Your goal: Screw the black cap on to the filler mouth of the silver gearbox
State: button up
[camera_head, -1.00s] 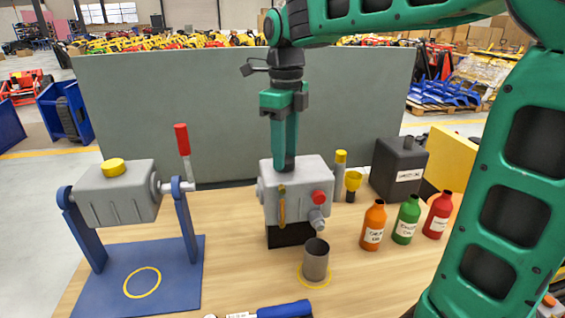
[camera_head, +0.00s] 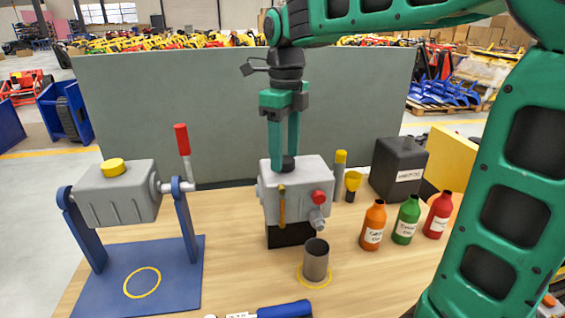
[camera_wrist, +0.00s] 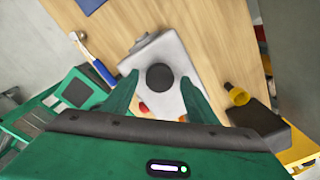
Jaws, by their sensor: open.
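The silver gearbox (camera_head: 276,205) stands on a black block at the middle of the table. The black cap (camera_head: 288,163) sits on top of it, at the filler mouth; the mouth itself is hidden under the cap. The wrist view shows the cap (camera_wrist: 160,77) as a dark disc on the gearbox top (camera_wrist: 172,55). I cannot tell how tightly the cap is seated. My gripper (camera_head: 284,160) points down over the gearbox with its green fingers open on either side of the cap. In the wrist view, gaps show between the cap and both fingertips (camera_wrist: 160,84).
A grey cup (camera_head: 316,262) stands in front of the gearbox. Orange, green and red bottles (camera_head: 407,220) and a black can (camera_head: 398,170) stand right. A second gearbox with a yellow cap hangs in a blue stand (camera_head: 140,270) at left. A blue-handled tool (camera_head: 285,310) lies in front.

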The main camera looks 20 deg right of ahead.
jog(key=n, duration=2)
jog(key=shift+n, duration=0.3)
jog(key=n, duration=0.6)
jog(key=shift+n, duration=0.4)
jog(key=shift+c, duration=0.7)
